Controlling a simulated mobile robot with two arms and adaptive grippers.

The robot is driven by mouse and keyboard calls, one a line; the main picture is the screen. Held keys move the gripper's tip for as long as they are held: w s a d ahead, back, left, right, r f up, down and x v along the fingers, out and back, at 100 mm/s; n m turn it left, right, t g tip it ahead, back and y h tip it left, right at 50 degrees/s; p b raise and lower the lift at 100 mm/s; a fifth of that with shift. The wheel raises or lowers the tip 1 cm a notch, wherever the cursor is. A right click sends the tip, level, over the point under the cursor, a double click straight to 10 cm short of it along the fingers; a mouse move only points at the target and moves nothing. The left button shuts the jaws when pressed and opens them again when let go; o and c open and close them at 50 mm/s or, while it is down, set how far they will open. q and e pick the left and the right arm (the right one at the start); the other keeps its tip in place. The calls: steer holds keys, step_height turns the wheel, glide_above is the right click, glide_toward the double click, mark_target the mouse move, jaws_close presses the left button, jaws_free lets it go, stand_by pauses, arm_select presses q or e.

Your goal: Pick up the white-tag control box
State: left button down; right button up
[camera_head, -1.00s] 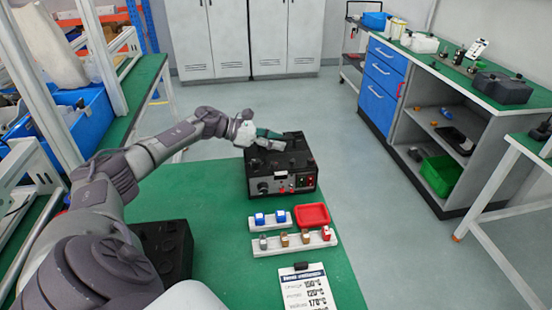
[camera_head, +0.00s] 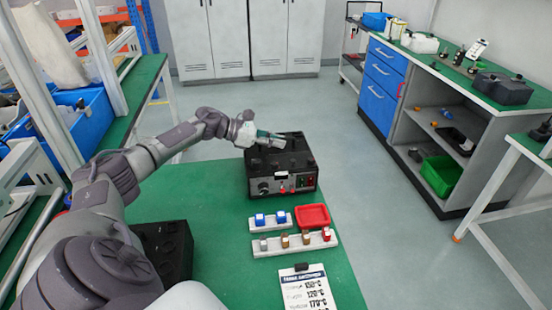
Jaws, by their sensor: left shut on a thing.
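The white-tag control box (camera_head: 262,172) is a black box with a white tag, knobs and small red and green parts on its front. It sits at the far end of the green table. My left gripper (camera_head: 277,141) reaches over its top from the left and is shut at the top of the box; the exact contact is too small to make out. The box appears level, and I see no clear gap under it. My right gripper is not in view.
A second black box (camera_head: 168,247) is partly hidden behind my left arm. White racks with blue and metal-coloured pieces (camera_head: 296,242), a red tray (camera_head: 312,216) and a printed sheet (camera_head: 307,289) lie nearer. A side bench (camera_head: 455,88) stands right, across open floor.

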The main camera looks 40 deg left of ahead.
arm_select(q)
steer(key=shift+w+r, duration=0.1)
steer(key=shift+r, duration=0.3)
